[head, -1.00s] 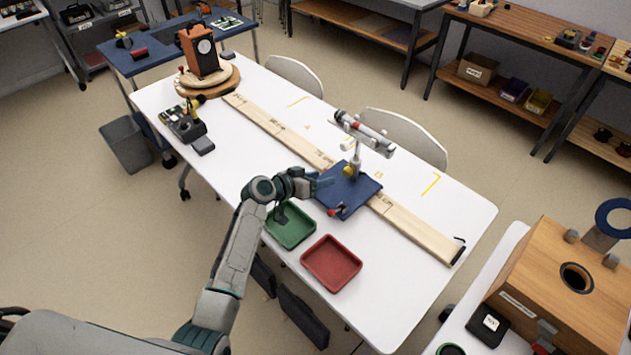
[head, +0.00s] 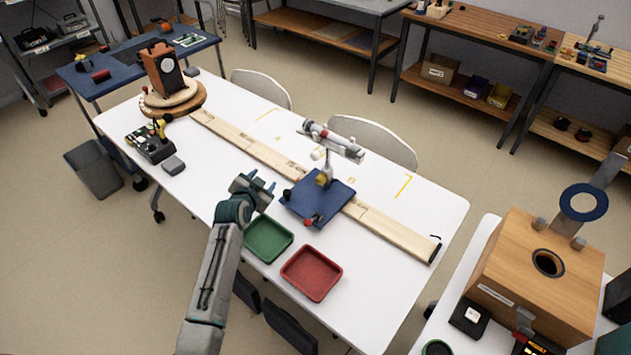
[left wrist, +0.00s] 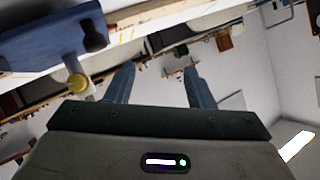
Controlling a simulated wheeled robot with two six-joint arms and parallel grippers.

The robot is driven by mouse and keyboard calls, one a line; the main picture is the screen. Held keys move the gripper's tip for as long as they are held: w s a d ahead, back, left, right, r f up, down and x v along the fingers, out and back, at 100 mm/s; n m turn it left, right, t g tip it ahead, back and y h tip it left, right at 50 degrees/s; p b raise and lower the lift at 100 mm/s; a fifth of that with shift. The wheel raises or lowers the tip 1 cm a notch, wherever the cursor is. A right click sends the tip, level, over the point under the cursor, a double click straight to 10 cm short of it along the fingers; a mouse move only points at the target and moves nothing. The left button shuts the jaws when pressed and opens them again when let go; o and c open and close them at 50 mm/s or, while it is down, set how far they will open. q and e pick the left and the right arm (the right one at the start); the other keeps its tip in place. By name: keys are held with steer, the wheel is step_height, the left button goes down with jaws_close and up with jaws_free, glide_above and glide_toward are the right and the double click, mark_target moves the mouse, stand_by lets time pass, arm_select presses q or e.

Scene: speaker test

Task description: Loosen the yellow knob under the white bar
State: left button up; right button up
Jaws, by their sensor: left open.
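The yellow knob (head: 323,179) sits low on an upright post on a blue base plate (head: 301,205). The white bar (head: 333,140) with a red mark near one end is held across the post above the knob. My left gripper (head: 257,181) is open and empty, left of the blue plate and apart from the knob. In the left wrist view, the knob (left wrist: 77,82) shows left of my open fingers (left wrist: 158,86), beside the blue plate (left wrist: 45,42). My right gripper is not in view.
A long wooden rail (head: 250,150) runs along the white table under the blue plate. A green tray (head: 268,254) and a red tray (head: 311,293) lie in front. A wooden box (head: 490,285) stands at the right.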

arm_select(q)
step_height(320, 180, up, 9)
steer(key=m+t+y+p, duration=0.1)
steer(key=m+t+y, duration=0.3)
steer(key=m, duration=0.8)
steer(key=s+d+r+m+t+h, duration=0.1)
steer(key=d+m+t+h, duration=0.1)
steer(key=d+m+h, duration=0.75)
steer(key=m+g+p, duration=0.2)
steer(key=m+g, duration=0.5)
steer(key=m, duration=0.9)
glide_toward(319, 181)
steer(key=shift+y, duration=0.45)
steer(key=x, duration=0.9)
steer(key=shift+w+d+r, duration=0.1)
steer(key=shift+d, duration=0.2)
